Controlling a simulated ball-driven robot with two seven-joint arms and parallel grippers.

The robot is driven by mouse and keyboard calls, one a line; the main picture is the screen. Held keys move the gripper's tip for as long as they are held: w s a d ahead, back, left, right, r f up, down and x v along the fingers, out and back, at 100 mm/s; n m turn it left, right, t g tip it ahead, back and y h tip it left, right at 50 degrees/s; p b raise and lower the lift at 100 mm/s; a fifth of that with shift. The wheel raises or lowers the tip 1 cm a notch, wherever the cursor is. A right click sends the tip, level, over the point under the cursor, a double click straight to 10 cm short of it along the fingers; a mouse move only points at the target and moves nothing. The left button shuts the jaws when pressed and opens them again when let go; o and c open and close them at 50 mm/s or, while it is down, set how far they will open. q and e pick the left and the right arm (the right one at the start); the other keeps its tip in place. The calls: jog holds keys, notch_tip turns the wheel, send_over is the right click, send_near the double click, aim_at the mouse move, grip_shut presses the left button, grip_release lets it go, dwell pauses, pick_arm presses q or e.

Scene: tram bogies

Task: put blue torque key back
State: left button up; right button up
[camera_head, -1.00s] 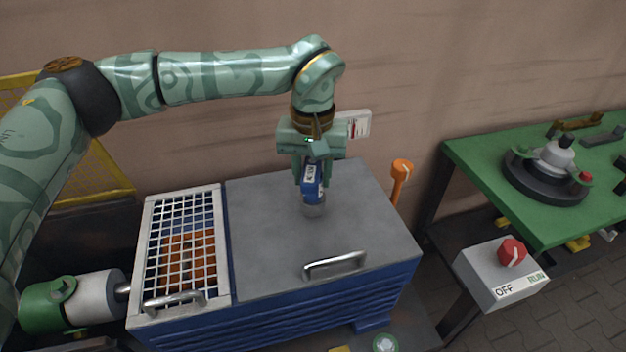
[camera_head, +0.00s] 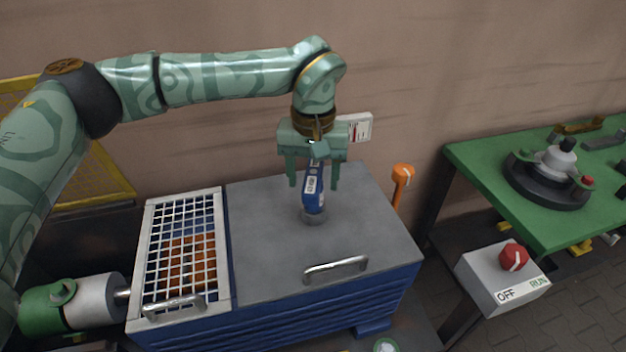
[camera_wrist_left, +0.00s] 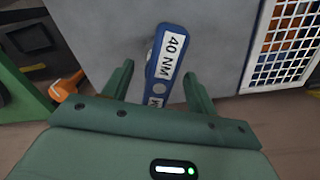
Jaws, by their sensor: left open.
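The blue torque key (camera_head: 314,190) stands roughly upright, its foot at a round grey piece (camera_head: 313,217) on the grey top of a blue cabinet (camera_head: 262,235). A white label reading "40 NM" shows on the key in the left wrist view (camera_wrist_left: 166,62). My left gripper (camera_head: 313,186) is open above the cabinet, with one finger on each side of the key's upper part and a gap to each. In the left wrist view, the two fingers also stand apart from the key. Whether the key is seated in the grey piece cannot be told. My right gripper is not in view.
A white grid lid (camera_head: 148,262) covers orange contents on the cabinet's left. A metal handle (camera_head: 335,267) is at the front. An orange-topped post (camera_head: 402,174) stands close behind right. A grey OFF/RUN switch box (camera_head: 488,283) and a green table (camera_head: 480,170) are further right.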

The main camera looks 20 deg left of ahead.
pick_arm(q)
notch_tip(320, 180, up, 10)
jog(key=shift+r+p, duration=0.2)
jog(key=shift+p, duration=1)
